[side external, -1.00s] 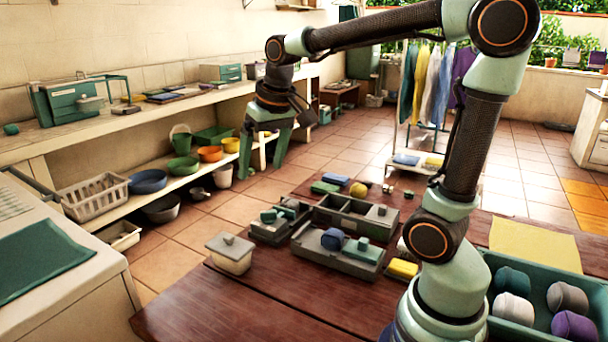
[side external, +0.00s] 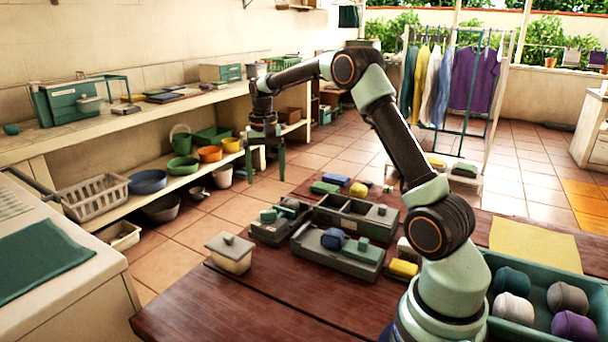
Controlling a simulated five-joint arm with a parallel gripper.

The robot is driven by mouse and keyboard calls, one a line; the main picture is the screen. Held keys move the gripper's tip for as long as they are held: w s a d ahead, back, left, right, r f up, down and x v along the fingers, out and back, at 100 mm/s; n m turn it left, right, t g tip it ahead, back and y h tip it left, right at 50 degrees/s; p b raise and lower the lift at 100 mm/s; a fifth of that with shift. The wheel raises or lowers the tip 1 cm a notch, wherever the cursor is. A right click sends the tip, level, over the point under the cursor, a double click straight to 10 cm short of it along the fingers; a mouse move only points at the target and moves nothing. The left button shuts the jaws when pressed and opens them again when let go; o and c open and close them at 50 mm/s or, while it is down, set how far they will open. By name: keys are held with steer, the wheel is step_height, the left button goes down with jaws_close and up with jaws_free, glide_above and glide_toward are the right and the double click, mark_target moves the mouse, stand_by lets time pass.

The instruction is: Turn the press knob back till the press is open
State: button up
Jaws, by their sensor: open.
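My gripper (side external: 266,176) points down with its two green fingers apart and nothing between them. In the picture it appears above and behind the small grey unit with green parts (side external: 277,224) on the wooden table; its exact distance from it is unclear. A larger grey unit (side external: 335,262) nearby carries a blue ball (side external: 333,239) and a green block (side external: 363,245). Behind it is a grey divided box (side external: 350,222) with a small grey knob-like piece (side external: 381,210). I cannot tell for certain which of these is the press, nor how its knob is turned.
A lidded cream tub (side external: 231,260) stands at the table's left. Yellow (side external: 403,268) and green (side external: 324,187) blocks lie near the boxes. A green crate (side external: 497,326) with several rolls is at the right. The table's front left is clear.

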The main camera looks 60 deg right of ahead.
mark_target(268, 211)
step_height(268, 211, down, 11)
steer(key=shift+r, duration=0.1)
stand_by(0.3)
steer(key=c, duration=1.4)
